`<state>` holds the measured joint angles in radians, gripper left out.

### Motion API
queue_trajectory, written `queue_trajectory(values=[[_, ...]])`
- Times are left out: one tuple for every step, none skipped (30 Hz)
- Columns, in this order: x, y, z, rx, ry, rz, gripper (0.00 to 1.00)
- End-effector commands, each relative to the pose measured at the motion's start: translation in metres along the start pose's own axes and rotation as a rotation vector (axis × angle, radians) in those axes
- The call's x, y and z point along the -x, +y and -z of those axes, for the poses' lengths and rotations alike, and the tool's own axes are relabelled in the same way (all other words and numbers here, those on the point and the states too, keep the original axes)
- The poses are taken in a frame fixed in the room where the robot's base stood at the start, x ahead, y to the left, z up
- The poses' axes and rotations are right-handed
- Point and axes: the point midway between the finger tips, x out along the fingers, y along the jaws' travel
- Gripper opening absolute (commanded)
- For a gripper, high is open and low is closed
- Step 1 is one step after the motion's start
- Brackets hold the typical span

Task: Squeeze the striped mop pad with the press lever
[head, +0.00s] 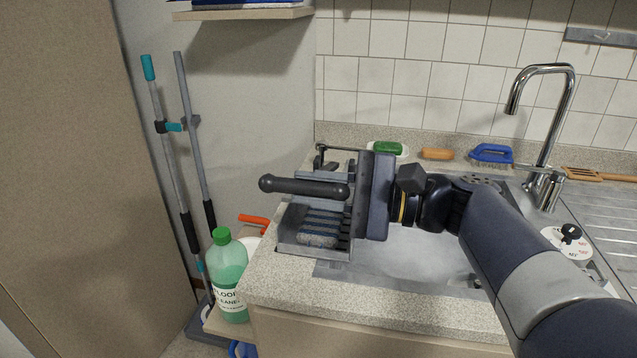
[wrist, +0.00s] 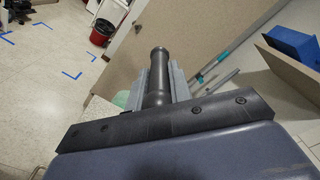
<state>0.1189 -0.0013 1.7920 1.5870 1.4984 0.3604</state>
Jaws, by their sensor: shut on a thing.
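The striped mop pad (head: 318,238), blue and pale grey, lies in a grey press box (head: 312,253) on the counter at the left end of the sink. The press lever has a dark round handle (head: 285,186) that extends to the left above the pad. My gripper (head: 325,190) is shut on this handle. In the wrist view the handle (wrist: 158,70) runs away from the camera between the grey fingers (wrist: 158,85). The gripper body and fingers hide the handle's right part and the back of the press. A gap shows between the handle and the pad.
A green cleaner bottle (head: 229,275) stands left of the counter, near two leaning mop poles (head: 170,150). The faucet (head: 560,110), a green sponge (head: 388,148) and a blue brush (head: 491,153) are behind the sink. A shelf (head: 245,13) juts out upper left.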

Motion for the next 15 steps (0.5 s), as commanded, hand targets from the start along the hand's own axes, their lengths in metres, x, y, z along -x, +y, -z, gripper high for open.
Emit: queue_trajectory(values=[[0.0, 0.019, 0.007, 0.031, -0.001, -0.001, 0.0], [0.0, 0.024, 0.008, 0.051, -0.001, -0.001, 0.0], [0.0, 0.031, 0.01, 0.077, -0.001, -0.001, 0.0], [0.0, 0.036, 0.012, 0.095, -0.001, -0.001, 0.0], [0.0, 0.041, 0.013, 0.114, -0.001, -0.001, 0.0], [0.0, 0.047, 0.015, 0.138, -0.002, -0.001, 0.0], [0.0, 0.052, 0.017, 0.156, -0.002, -0.001, 0.0], [0.0, 0.056, 0.018, 0.174, -0.002, -0.001, 0.0], [0.0, 0.062, 0.021, 0.196, -0.002, -0.001, 0.0], [0.0, 0.066, 0.022, 0.213, -0.002, -0.001, 0.0], [0.0, 0.069, 0.024, 0.228, -0.002, -0.001, 0.0], [0.0, 0.074, 0.026, 0.248, -0.002, -0.001, 0.0], [0.0, 0.077, 0.028, 0.263, -0.002, -0.001, 0.0], [0.0, 0.081, 0.029, 0.268, -0.002, -0.001, 0.0], [0.0, 0.085, 0.031, 0.265, -0.002, -0.001, 0.0]])
